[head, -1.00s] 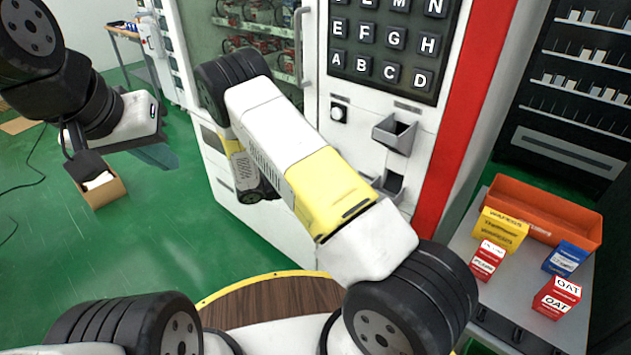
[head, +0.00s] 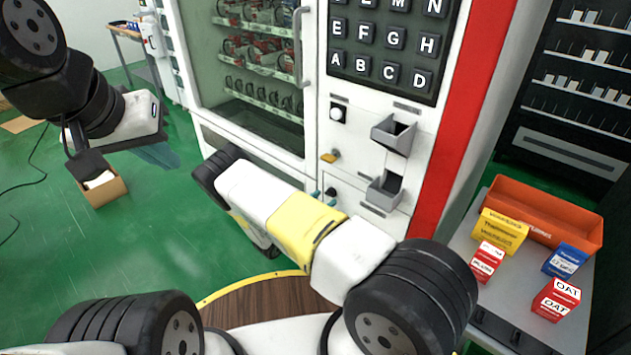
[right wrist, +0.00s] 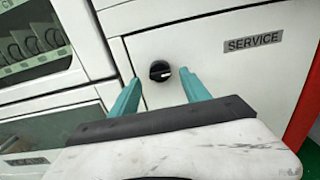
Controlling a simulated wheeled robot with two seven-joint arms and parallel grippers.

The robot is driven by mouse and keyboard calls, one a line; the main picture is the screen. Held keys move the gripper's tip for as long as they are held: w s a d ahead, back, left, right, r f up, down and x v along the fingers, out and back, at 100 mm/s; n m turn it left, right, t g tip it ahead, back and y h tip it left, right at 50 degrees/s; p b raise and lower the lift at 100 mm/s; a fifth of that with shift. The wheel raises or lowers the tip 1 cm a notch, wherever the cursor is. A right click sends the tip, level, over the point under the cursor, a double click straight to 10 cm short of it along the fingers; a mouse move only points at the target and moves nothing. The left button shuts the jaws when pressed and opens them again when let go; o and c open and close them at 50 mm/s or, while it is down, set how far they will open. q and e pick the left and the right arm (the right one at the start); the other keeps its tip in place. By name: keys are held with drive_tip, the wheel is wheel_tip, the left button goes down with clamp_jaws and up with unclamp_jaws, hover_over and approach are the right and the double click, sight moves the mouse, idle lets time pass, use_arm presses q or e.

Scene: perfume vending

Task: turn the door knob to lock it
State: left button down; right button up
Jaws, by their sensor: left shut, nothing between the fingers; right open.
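The door knob (right wrist: 160,71) is round and black with a white mark on a white panel. In the right wrist view it lies between the two teal fingertips of my right gripper (right wrist: 160,79), with gaps on both sides. The right gripper is open and empty; whether its tips reach the panel is unclear. In the head view my right forearm hides most of that gripper, and only bits of teal show beside the small dark knob (head: 331,192). My left gripper (head: 160,154) is shut and empty at the far left, away from the machine.
A "SERVICE" label (right wrist: 253,41) is right of the knob. At right, an orange bin (head: 545,215) and small boxes stand on a grey table.

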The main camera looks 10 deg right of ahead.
drive_tip(key=shift+w+d, duration=0.4)
drive_tip(key=shift+d, duration=0.15)
clamp_jaws()
